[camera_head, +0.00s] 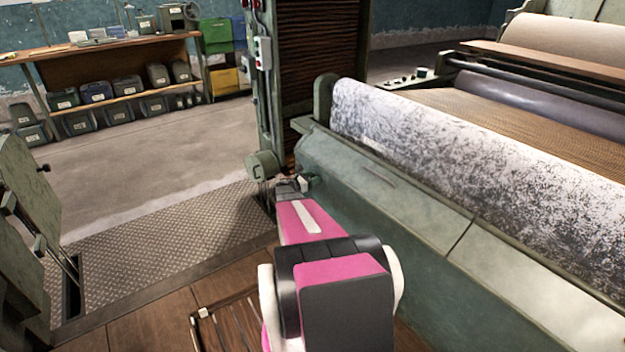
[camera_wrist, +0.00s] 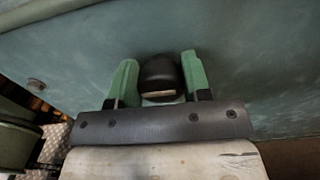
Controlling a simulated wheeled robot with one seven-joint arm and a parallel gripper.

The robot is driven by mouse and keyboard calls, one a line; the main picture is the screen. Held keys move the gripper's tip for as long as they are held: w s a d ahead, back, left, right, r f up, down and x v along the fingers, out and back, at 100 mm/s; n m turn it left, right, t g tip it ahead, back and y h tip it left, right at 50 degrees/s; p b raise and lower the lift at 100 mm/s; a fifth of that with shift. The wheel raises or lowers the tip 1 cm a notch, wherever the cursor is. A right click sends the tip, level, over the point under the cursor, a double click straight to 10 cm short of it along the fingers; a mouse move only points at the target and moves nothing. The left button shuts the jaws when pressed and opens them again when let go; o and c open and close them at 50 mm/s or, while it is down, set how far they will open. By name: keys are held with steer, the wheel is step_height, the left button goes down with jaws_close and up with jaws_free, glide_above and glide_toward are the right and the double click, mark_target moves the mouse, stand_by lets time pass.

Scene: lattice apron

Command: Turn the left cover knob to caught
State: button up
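A dark round knob (camera_wrist: 160,72) sticks out from the green-grey cover panel in the wrist view, with a pale strip on its near face. I take it for the left cover knob. My gripper (camera_wrist: 160,80) has one green finger on each side of it. In the head view my gripper (camera_head: 297,184) is at the left end of the long cover (camera_head: 385,190). The knob cannot be made out there, and its turned position cannot be read.
A patterned roll (camera_head: 450,160) lies above the cover. A green post (camera_head: 266,90) with a switch box stands behind my gripper. A workbench (camera_head: 110,57) with bins is at the back left. A green machine part (camera_head: 28,190) stands at the left edge. The floor between is clear.

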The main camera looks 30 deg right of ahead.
steer(key=shift+m, duration=0.3)
steer(key=m, duration=0.4)
steer(key=shift+s, duration=0.1)
steer(key=m, duration=0.4)
steer(key=shift+s+f, duration=0.1)
steer(key=m, duration=0.9)
steer(key=shift+f, duration=0.15)
steer(key=shift+m, duration=0.3)
steer(key=o, duration=0.9)
